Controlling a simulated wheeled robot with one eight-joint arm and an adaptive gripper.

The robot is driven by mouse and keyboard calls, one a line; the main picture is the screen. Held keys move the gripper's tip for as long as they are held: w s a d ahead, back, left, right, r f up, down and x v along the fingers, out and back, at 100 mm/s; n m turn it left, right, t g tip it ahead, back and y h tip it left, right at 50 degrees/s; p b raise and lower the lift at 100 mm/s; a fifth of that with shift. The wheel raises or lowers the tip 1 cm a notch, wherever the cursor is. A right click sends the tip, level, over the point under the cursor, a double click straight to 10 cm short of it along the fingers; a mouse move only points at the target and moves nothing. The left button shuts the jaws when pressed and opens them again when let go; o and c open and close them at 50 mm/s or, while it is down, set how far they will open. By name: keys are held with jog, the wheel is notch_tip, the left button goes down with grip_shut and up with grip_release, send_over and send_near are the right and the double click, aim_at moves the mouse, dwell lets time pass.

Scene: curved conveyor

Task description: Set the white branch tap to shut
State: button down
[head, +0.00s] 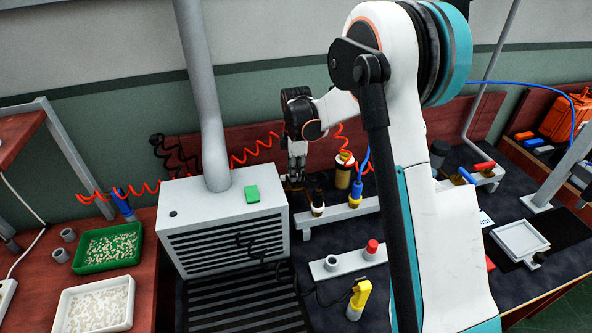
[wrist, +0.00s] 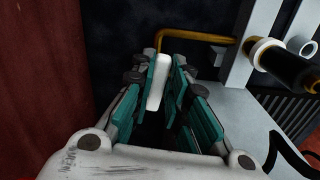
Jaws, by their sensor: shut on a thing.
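The white branch tap shows in the wrist view as a white lever (wrist: 158,83) standing between the teal finger pads, beside a bent brass pipe (wrist: 205,37). My gripper (wrist: 165,75) is shut on this lever. In the head view my gripper (head: 296,170) points down behind the right rear corner of the vented grey box, and its fingers hide the lever. I cannot tell from these views which setting the lever stands at.
The vented box (head: 226,222) with a grey duct stands just left of my gripper. A rail (head: 343,213) with a black-handled tool and other tools lies to its right. Red (head: 484,167) and blue (head: 466,175) levers stand further right. Orange coiled hoses hang behind.

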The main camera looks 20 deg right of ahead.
aim_at(288, 180)
jog(key=shift+s+a+m+p, duration=0.2)
jog(key=shift+s+a+m, duration=0.35)
jog(key=shift+m, duration=1.95)
jog(key=shift+s+a+m+p, duration=0.15)
jog(key=shift+s+a+m, duration=0.45)
jog(key=shift+m, duration=1.9)
jog(key=shift+s+a+m+p, duration=0.2)
jog(key=shift+s+a+m, duration=0.35)
jog(key=shift+m, duration=1.95)
jog(key=c, duration=1.6)
grip_release()
jog(key=shift+o, duration=0.2)
jog(key=shift+r, duration=0.1)
notch_tip(288, 180, up, 12)
